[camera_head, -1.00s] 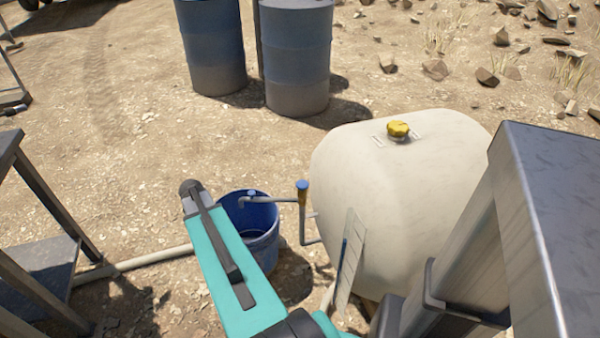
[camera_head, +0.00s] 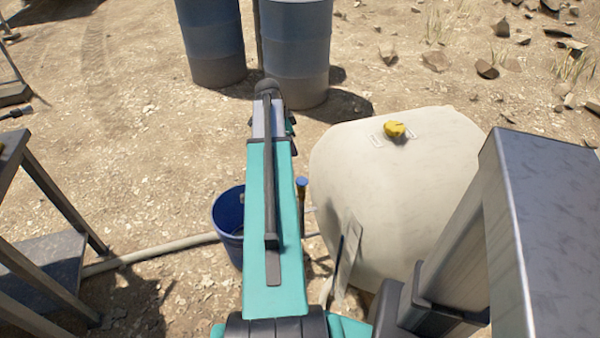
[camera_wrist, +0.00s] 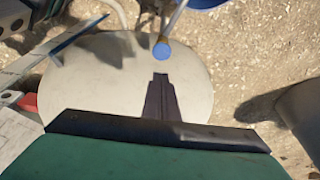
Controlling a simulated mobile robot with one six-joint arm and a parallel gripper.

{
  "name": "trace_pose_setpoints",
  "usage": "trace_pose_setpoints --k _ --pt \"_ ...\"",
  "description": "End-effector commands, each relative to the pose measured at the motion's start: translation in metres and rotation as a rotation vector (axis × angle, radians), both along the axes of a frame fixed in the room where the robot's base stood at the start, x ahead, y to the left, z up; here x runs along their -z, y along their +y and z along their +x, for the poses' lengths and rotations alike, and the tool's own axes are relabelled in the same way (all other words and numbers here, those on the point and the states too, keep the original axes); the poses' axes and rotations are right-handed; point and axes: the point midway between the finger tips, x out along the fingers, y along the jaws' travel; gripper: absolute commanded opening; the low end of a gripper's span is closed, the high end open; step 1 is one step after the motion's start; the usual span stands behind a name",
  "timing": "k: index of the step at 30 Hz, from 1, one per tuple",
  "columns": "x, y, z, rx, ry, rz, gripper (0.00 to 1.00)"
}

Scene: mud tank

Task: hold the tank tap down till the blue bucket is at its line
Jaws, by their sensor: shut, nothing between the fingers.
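The cream tank (camera_head: 410,190) lies at the right of the head view; its rounded end (camera_wrist: 105,95) fills the middle of the wrist view. The tap, a brown upright with a blue cap (camera_head: 302,183), stands at the tank's left; the cap (camera_wrist: 161,52) also shows in the wrist view. The blue bucket (camera_head: 227,212) is on the ground left of the tap, partly behind my arm; a bit of its rim (camera_wrist: 205,3) tops the wrist view. Its line and contents are hidden. My gripper (camera_wrist: 160,80) is shut and empty, its tips appearing just below the cap; whether they touch cannot be told.
Two blue-grey drums (camera_head: 296,55) stand behind. A pale hose (camera_head: 150,257) runs along the ground at left towards a metal stand (camera_head: 50,195). A pale marked plate (camera_head: 348,258) is in front of the tank. A yellow cap (camera_head: 394,130) tops the tank.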

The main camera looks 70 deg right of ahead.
Motion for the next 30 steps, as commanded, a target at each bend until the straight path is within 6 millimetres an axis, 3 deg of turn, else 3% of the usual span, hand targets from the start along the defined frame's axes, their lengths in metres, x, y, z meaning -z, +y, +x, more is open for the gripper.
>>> trace_pose_setpoints --k 16,30 --pt "0.009 -0.001 -0.001 -0.003 0.000 0.001 0.00" --pt "0.062 -0.011 -0.013 -0.004 0.001 0.002 0.00"
